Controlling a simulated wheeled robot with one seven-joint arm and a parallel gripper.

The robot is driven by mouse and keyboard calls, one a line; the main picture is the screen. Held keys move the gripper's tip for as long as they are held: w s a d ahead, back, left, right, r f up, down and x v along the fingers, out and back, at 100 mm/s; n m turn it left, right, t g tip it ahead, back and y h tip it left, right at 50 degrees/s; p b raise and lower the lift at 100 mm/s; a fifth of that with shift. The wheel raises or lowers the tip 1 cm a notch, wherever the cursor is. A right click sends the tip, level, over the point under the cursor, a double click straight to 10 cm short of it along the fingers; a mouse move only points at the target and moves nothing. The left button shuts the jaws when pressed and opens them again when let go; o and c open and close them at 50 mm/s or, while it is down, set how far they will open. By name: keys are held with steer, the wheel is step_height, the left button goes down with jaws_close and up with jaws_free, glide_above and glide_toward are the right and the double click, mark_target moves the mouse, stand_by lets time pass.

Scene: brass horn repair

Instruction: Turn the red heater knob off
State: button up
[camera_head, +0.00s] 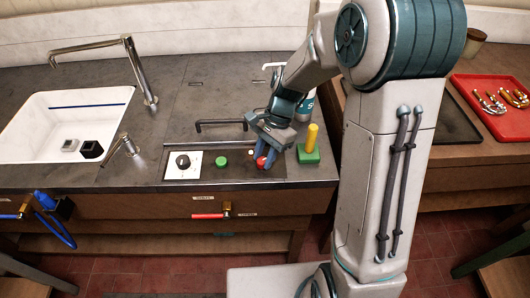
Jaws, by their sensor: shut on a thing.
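The red heater knob (262,162) sits at the front right of the dark counter panel, right of a green knob. My gripper (266,157) reaches down over it from above, its fingers at the knob and shut on it. The fingers hide part of the knob, and its turned position cannot be read.
A green block with a yellow post (309,145) stands close to the right of my gripper. A green knob (221,161) and a white plate with a black dial (183,164) lie to the left. A white sink (64,125) with faucets is at far left. A red tray (500,105) is at far right.

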steer(key=n+h, duration=0.1)
steer(key=n, duration=0.2)
steer(key=n+g+h+p, duration=0.1)
steer(key=n, duration=0.2)
steer(key=shift+w+a+n, duration=0.2)
steer(key=shift+n, duration=0.1)
steer(key=n+h, duration=0.1)
steer(key=n, duration=0.1)
steer(key=n+h, duration=0.1)
steer(key=n, duration=0.2)
steer(key=shift+a+g, duration=0.2)
steer(key=shift+g, duration=0.1)
steer(key=shift+n, duration=0.3)
steer(key=o, duration=1)
steer(key=v, duration=1.3)
steer(key=shift+a+r, duration=0.3)
steer(key=shift+r, duration=0.1)
steer(key=shift+w, duration=0.1)
steer(key=s+d+m+t, duration=0.1)
steer(key=s+d+t, duration=0.2)
steer(key=s+d, duration=0.3)
steer(key=s+d+m+t, duration=0.1)
steer(key=s+d+t, duration=0.3)
steer(key=s, duration=0.9)
steer(key=d+r, duration=0.1)
steer(key=d, duration=0.2)
steer(key=shift+s, duration=0.25)
